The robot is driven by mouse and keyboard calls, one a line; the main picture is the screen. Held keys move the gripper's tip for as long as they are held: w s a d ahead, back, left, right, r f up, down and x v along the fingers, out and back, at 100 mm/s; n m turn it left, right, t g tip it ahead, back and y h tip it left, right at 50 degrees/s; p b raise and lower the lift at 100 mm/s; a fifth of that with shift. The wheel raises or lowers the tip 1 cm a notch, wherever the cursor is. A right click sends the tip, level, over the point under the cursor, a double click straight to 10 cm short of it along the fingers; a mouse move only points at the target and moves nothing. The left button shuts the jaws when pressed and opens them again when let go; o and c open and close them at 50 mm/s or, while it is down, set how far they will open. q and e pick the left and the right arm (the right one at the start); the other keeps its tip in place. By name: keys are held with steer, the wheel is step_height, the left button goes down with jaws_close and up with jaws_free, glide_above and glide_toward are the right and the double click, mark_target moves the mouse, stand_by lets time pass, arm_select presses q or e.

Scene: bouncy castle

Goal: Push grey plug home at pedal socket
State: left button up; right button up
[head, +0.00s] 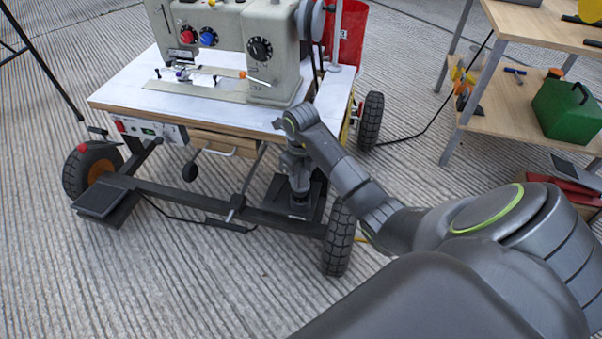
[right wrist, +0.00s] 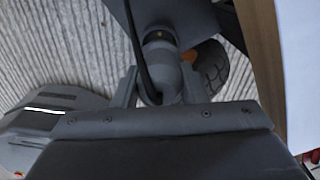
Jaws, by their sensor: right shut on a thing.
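My right gripper (head: 299,196) points down beside the dark pedal plate (head: 279,196) under the right front of the sewing machine cart. In the right wrist view its two fingers (right wrist: 160,82) are closed on the sides of a grey rounded plug (right wrist: 161,55). A black cable runs down past the plug's left side. The plug's far end is against or close to a dark part; I cannot tell whether it is seated. The socket itself is hidden. In the head view the arm and gripper cover the plug. My left gripper is not in view.
The white cart top (head: 217,108) overhangs the gripper and carries a sewing machine (head: 228,40). A black wheel (head: 339,237) stands just right of the gripper. A dark frame bar (head: 190,203) leads to another black pedal (head: 101,202). A wooden shelf (head: 520,112) stands at right.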

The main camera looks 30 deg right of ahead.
steer(key=shift+f, duration=0.4)
stand_by(0.3)
steer(key=shift+p, duration=0.35)
stand_by(0.4)
steer(key=shift+f+b, duration=1.05)
steer(key=shift+f, duration=1)
stand_by(1.3)
steer(key=o, duration=1.1)
